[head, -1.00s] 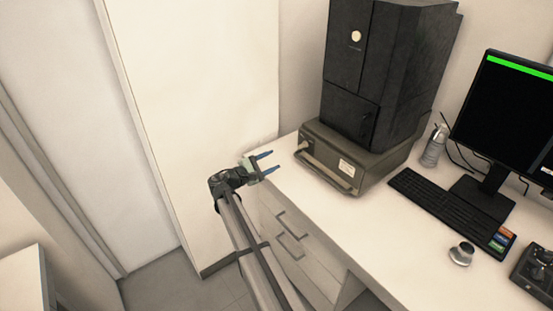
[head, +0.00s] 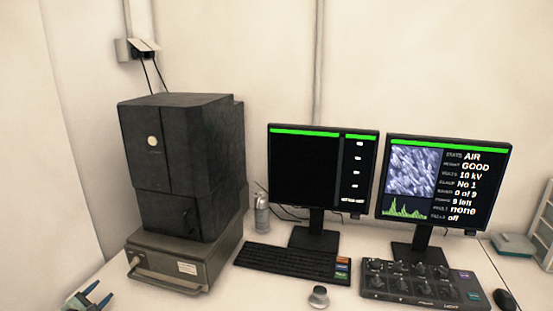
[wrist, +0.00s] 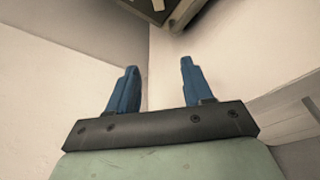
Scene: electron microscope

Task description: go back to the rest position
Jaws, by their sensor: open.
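My gripper (head: 92,297) shows at the lower left edge of the head view, with its two blue fingers apart and nothing between them. It is in front of and to the left of the microscope's grey base unit (head: 180,262), apart from it. In the wrist view my gripper (wrist: 155,85) also shows open and empty, with pale wall and a white surface beyond the fingers. The rest of my arm is out of the head view.
The dark microscope (head: 180,165) stands on the base unit on the white desk (head: 225,295). To the right are a spray can (head: 262,212), a keyboard (head: 293,262), a knob (head: 318,297), a control panel (head: 420,283), a left monitor (head: 320,170) and a right monitor (head: 445,185), which reads AIR.

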